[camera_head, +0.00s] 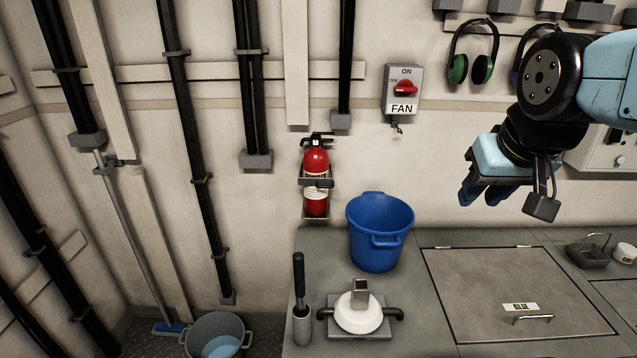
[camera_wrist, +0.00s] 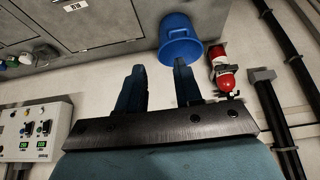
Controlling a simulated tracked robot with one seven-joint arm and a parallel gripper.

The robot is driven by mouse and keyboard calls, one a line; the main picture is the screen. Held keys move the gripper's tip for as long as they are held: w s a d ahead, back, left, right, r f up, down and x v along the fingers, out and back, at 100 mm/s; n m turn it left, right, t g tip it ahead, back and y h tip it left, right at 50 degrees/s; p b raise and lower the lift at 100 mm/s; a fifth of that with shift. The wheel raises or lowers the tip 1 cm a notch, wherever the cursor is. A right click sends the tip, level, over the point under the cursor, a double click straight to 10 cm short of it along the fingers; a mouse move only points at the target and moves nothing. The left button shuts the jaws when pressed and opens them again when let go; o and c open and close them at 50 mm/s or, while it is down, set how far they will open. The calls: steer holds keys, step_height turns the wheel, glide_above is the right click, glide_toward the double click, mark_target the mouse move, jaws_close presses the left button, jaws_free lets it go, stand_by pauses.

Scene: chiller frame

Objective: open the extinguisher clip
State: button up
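A red fire extinguisher (camera_head: 316,165) hangs upright on the wall in the head view, left of the blue bucket. A dark metal clip (camera_head: 318,182) crosses its middle, and it appears closed around the body. In the wrist view the extinguisher (camera_wrist: 225,81) lies at the upper right, beyond my fingers, with a band across it. My gripper (camera_head: 482,195) is at the right of the head view, well apart from the extinguisher. In the wrist view my gripper (camera_wrist: 160,85) has its two blue fingers spread with nothing between them.
A blue bucket (camera_head: 380,232) stands on the grey counter (camera_head: 425,333), just right of and below the extinguisher. A brush in a holder (camera_head: 302,325) and a white round object (camera_head: 359,313) stand in front. A FAN switch (camera_head: 402,92) is on the wall above. Vertical pipes (camera_head: 185,120) run at left.

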steer(key=w+f+n+g+h, duration=0.3)
steer(key=w+f+h, duration=0.2)
steer(key=w, duration=0.3)
steer(key=n+t+h, duration=0.1)
steer(key=n+t, duration=1)
steer(key=t, duration=0.1)
glide_toward(317, 182)
steer(key=w+d+f, duration=0.2)
steer(key=w+d, duration=0.3)
steer(key=shift+w+d+f, duration=0.15)
steer(key=shift+w+d, duration=0.2)
steer(key=shift+c, duration=0.2)
steer(key=c, duration=0.6)
jaws_close()
steer(key=shift+s+f, duration=0.1)
steer(key=shift+f, duration=0.05)
